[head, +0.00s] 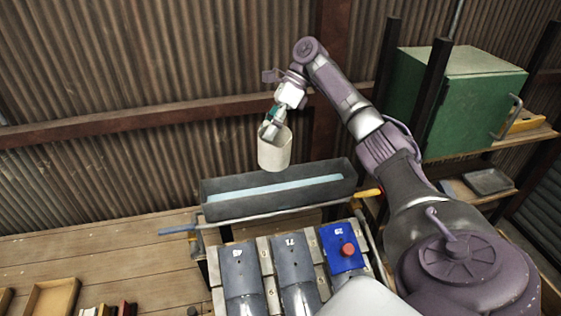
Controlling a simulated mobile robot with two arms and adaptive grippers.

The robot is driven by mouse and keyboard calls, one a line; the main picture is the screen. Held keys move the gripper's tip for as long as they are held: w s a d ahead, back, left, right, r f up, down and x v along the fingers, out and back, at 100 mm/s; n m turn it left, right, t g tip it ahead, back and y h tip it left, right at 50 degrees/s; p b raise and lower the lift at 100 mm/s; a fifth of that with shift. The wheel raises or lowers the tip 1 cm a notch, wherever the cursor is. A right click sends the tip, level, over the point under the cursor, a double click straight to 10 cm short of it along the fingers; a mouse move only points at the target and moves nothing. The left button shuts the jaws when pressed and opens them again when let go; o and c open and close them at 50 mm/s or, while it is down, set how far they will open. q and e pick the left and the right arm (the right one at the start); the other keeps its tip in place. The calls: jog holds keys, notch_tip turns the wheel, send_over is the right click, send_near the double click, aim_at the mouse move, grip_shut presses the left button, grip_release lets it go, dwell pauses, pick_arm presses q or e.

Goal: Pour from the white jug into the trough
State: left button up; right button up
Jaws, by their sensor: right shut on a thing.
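The white jug (274,152) hangs in the air above the back edge of the trough and looks close to upright. My right gripper (271,128) is shut on the jug at its upper rim or handle; the exact grip is partly hidden. The trough (226,211) is a long dark grey box with a pale blue strip, perhaps liquid, along its inside. The jug is apart from the trough. The inside of the jug is not visible. My left gripper is not in view.
Grey curved panels (240,275) and a blue box with a red button (343,250) lie in front of the trough. A green cabinet (455,95) stands on a shelf at right. A wooden tray (50,297) sits at lower left. A corrugated wall is behind.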

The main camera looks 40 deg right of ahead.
jog(key=shift+w+f+g, duration=0.2)
jog(key=shift+f+g, duration=0.2)
jog(key=shift+f, duration=0.05)
jog(key=shift+s, duration=0.1)
jog(key=shift+s+r, duration=0.1)
jog(key=shift+r, duration=1.5)
jog(key=shift+f, duration=0.15)
